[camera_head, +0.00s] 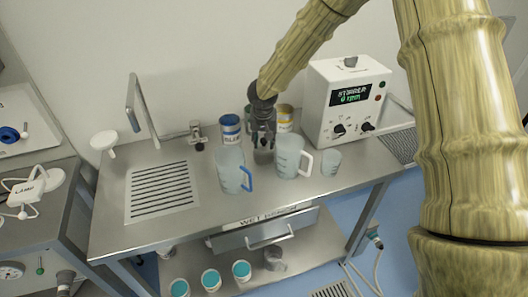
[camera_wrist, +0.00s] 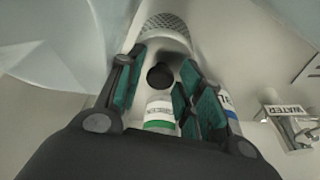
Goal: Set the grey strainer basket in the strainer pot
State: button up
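My gripper (camera_head: 263,132) points down over the steel bench, between and behind two jugs. In the wrist view its two teal-padded fingers (camera_wrist: 162,58) stand apart, one on each side of a grey body with a perforated mesh end, which looks like the strainer basket (camera_wrist: 165,24). Whether the pads press on it cannot be told. In the head view a small grey cylinder (camera_head: 263,154) shows just below the fingers, at or close to the bench top. A black round knob (camera_wrist: 160,76) shows between the fingers. I cannot identify the strainer pot with certainty.
A blue-handled jug (camera_head: 231,170) and a white-handled jug (camera_head: 289,158) stand in front. A blue-labelled can (camera_head: 230,130) and a yellow one (camera_head: 285,117) stand behind. A small beaker (camera_head: 331,162) and a stirrer unit (camera_head: 346,98) are right; the drain grille (camera_head: 160,190) is left.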

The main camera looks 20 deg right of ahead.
grip_shut()
jog(key=shift+r, duration=0.1)
